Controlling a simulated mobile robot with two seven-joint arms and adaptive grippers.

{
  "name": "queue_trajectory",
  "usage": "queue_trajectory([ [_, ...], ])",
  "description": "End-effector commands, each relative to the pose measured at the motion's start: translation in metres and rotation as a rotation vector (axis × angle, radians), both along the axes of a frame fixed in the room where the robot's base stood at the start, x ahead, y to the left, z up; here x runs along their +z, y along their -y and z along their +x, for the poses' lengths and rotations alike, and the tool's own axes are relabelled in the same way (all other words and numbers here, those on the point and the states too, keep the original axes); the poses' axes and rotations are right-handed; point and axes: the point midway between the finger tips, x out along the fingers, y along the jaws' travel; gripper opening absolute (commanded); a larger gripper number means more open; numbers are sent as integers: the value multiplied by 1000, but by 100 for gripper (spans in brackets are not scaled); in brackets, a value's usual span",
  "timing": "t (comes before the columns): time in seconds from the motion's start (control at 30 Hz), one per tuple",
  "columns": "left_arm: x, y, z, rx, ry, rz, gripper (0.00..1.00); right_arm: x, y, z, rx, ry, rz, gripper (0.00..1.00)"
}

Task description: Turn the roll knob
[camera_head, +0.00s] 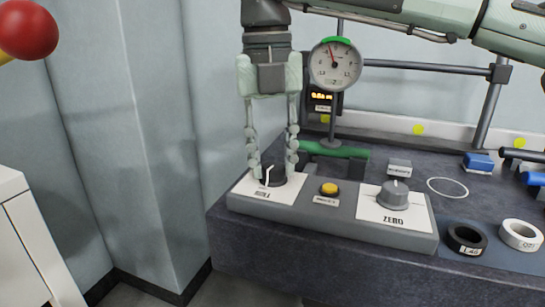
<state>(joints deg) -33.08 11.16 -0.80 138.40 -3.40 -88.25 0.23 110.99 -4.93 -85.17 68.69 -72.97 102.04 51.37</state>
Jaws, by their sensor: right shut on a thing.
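The roll knob (272,178) is a black knob with a white pointer mark, on a white plate at the left end of the grey control box (335,224). The plate's label is partly legible and small. My right gripper (272,170) points straight down over it, with one finger on each side, shut on the knob. The fingertips partly hide the knob's sides. My left gripper is not in the picture.
A yellow button (329,188) and a grey ZERO knob (396,195) sit to the right on the same box. A dial gauge (335,65) stands behind. Black (466,239) and white (520,235) rings lie at the right.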

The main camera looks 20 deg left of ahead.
Motion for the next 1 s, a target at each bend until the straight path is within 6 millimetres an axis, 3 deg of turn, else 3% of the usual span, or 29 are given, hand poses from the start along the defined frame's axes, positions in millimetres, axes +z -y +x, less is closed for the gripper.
queue_trajectory([
  [0.47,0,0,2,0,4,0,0,0,0,0,-11,-1,-1,2],
  [0.5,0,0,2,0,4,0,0,0,0,0,-11,-1,-1,36],
  [0.63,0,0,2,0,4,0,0,0,0,0,-10,-1,-1,52],
  [1.0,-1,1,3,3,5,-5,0,5,-1,0,-11,1,1,52],
])
